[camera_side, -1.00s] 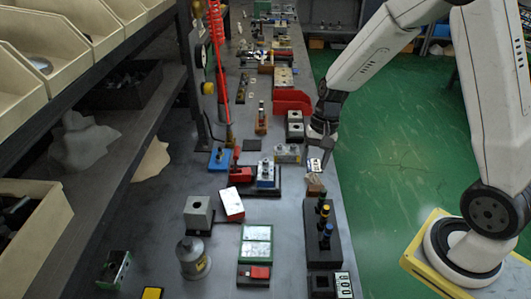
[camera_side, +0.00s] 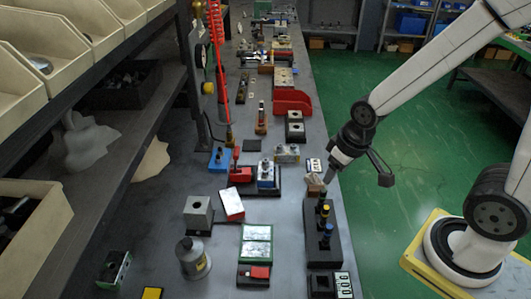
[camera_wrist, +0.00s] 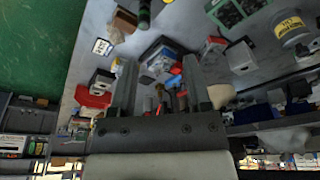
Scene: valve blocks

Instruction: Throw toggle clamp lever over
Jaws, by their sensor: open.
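I cannot tell for sure which part is the lever. My gripper (camera_side: 328,178) is at the bench's right edge, to the right of the clamp and apart from it, tilted down and left. In the wrist view my gripper (camera_wrist: 160,62) has its two fingers spread with nothing held. The clamp's red and blue parts (camera_wrist: 175,70) show between the fingers, partly hidden.
A dark block with several upright pegs (camera_side: 324,245) stands just in front of my gripper. A red bin (camera_side: 292,101) is farther back. Green floor lies right.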

